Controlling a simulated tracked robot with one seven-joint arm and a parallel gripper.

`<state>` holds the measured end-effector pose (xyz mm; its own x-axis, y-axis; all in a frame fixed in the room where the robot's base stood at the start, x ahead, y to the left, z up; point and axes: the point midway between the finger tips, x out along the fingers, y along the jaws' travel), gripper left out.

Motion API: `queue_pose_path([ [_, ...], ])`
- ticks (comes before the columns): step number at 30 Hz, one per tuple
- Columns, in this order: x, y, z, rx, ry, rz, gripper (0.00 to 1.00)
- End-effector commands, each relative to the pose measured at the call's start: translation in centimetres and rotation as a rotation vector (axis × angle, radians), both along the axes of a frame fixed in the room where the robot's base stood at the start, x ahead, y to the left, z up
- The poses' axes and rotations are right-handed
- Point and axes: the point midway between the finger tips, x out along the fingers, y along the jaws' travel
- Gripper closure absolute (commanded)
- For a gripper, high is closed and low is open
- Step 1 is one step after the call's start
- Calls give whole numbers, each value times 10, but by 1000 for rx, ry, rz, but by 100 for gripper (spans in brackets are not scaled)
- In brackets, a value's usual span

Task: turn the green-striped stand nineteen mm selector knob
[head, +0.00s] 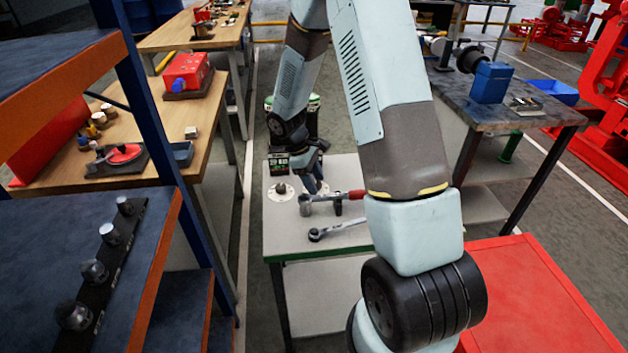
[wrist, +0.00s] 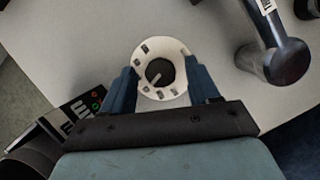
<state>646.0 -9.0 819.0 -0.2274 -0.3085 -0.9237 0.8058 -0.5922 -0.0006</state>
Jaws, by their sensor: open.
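In the wrist view a round white dial (wrist: 145,52) with dark marks around its rim carries a dark selector knob (wrist: 160,73) with a pale pointer bar. My gripper (wrist: 161,80) is open, its two blue fingers on either side of the dial. Whether they touch the knob cannot be told. In the head view the pale stand (head: 290,237) has a green stripe along its front edge, and my gripper (head: 314,187) is low over its top. A dial with a dark knob (head: 281,187) shows left of my gripper there.
A red-handled tool (head: 345,195) and a ratchet (head: 335,230) lie on the stand, close right of my gripper. A grey tool head (wrist: 272,62) shows right of the dial in the wrist view.

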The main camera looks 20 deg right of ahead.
Motion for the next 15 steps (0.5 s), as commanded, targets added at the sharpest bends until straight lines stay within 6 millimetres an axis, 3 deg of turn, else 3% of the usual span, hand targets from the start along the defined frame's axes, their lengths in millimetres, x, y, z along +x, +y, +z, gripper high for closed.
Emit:
queue_pose_path([
  [5,5,6,17,1,-4,0,40],
  [15,20,26,76,1,-4,0,40],
])
